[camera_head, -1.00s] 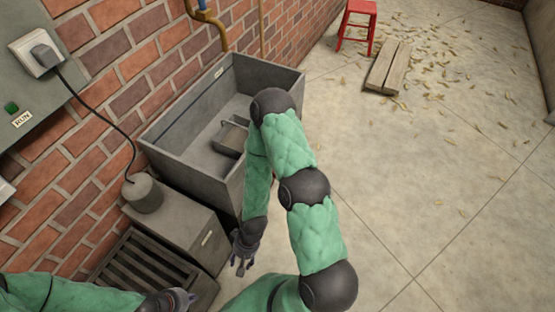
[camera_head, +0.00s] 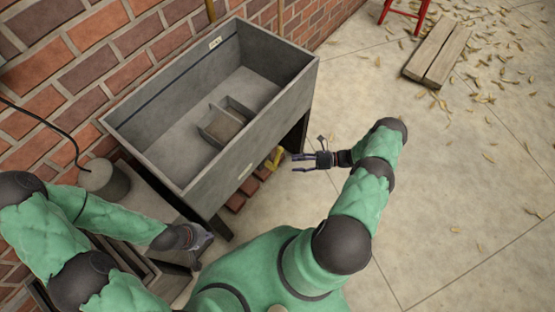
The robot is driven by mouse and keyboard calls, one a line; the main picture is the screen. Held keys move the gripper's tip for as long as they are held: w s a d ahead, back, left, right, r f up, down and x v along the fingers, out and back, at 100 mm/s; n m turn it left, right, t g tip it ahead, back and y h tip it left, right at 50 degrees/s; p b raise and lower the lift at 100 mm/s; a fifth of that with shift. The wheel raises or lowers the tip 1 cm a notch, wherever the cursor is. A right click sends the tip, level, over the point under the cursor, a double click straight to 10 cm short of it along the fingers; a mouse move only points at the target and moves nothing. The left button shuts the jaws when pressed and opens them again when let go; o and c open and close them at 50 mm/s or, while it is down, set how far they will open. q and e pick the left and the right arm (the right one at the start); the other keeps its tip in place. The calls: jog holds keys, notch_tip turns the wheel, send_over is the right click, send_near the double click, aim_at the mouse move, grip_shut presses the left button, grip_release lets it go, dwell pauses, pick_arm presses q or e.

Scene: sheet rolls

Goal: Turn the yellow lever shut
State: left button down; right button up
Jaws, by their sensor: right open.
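A small yellow part (camera_head: 275,158), which looks like the lever, shows low beside the right side of the grey tank (camera_head: 211,190). It is partly hidden, so its angle is hard to tell. My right gripper (camera_head: 298,163) is open and empty just right of the yellow part, fingers pointing left toward it, with a small gap seen between them. My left gripper (camera_head: 201,246) is left of my body, below the tank's front corner; its fingers are too unclear to tell their state.
The tank stands on dark legs with reddish bricks (camera_head: 236,201) under it. A small divided box (camera_head: 223,123) sits inside the tank. A grey cylinder (camera_head: 104,180) stands to the left.

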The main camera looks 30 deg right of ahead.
aim_at(277, 158)
jog(key=shift+m+t, duration=0.5)
jog(key=shift+t, duration=0.1)
jog(key=x, duration=0.3)
jog(key=b+x, duration=0.1)
jog(key=x, duration=0.1)
jog(key=w+b+x, duration=0.1)
jog(key=x, duration=0.2)
jog(key=shift+w+r, duration=0.25)
jog(key=shift+r, duration=0.05)
grip_shut()
